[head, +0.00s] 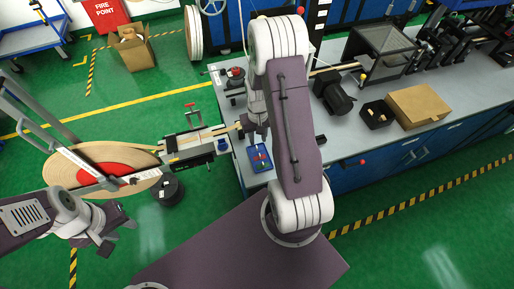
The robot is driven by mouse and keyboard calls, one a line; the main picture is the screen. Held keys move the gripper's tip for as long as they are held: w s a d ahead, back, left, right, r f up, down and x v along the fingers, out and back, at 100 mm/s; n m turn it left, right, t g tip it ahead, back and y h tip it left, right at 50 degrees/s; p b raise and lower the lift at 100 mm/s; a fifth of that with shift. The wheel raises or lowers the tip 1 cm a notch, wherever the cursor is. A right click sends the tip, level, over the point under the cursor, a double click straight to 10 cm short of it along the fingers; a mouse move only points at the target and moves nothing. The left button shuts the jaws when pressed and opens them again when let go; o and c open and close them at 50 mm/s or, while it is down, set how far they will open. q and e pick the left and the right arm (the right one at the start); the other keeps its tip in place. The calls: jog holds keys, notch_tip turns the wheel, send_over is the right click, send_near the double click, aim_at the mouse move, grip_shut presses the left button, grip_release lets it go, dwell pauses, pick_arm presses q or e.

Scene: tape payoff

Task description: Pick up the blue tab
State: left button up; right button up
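A small blue tray (251,165) lies at the near left edge of the grey workbench, with small coloured pieces in it, red and green among them. I cannot make out a separate blue tab in it; a small blue patch (222,145) shows on the tape stand to its left. My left gripper (108,243) is at the lower left, in front of the large tape reel and well away from the tray; its fingers are too small to read. My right arm crosses the middle, and its gripper (243,124) is partly hidden behind the arm, above and left of the tray.
The tape reel (80,160) with a red centre stands on the left, joined by tape to the stand (190,147). A cardboard box (418,105), a black box (376,114) and machines fill the workbench (345,146) to the right.

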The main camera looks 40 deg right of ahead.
aim_at(257, 147)
jog(key=f, duration=0.3)
jog(key=f+p, duration=0.1)
jog(key=shift+s+a+f, duration=0.1)
jog(key=shift+a+f, duration=0.25)
jog(key=shift+f, duration=0.05)
jog(key=shift+d+f, duration=0.1)
jog(key=shift+f, duration=0.1)
grip_shut()
